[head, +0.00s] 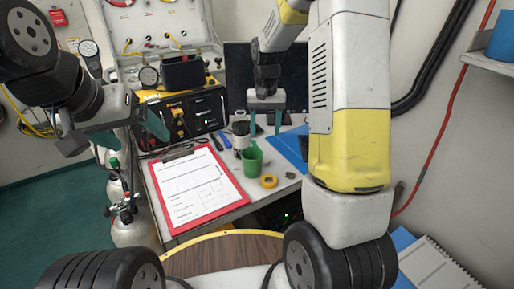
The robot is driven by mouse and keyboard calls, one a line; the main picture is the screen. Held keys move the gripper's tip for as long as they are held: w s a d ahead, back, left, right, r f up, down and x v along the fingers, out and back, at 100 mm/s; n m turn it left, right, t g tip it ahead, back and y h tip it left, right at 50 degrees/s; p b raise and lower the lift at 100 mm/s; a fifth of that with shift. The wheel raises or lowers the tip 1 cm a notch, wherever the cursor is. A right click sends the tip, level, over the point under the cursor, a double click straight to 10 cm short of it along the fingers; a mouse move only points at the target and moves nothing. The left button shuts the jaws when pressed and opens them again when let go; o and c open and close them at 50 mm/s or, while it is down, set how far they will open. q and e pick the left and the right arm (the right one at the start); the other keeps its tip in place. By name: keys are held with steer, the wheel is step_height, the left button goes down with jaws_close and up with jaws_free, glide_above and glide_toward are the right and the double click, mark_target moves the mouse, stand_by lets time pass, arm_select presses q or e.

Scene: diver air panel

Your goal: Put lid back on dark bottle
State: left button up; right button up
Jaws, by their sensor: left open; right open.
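A small dark container with a pale upper part (240,133) stands on the bench behind the green cup (251,160); it may be the dark bottle, but it is too small to be sure. I cannot pick out its lid for certain; a small dark green piece (290,175) lies flat to the right of the cup. My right gripper (264,128) is open and empty, pointing down, above the bench just right of the dark container. My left gripper (134,137) is open and empty, left of the bench, near the clipboard's far left corner.
A red clipboard with paper (196,186) covers the bench's front left. A yellow ring (269,181) lies right of it. A black and yellow instrument case (182,115) stands behind. A blue sheet (287,148) lies at the right. Gas cylinders (134,232) stand left of the bench.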

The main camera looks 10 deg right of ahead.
glide_above(265, 160)
steer(key=shift+f, duration=3.45)
steer(key=shift+f, duration=0.1)
step_height(265, 160, down, 5)
jaws_close()
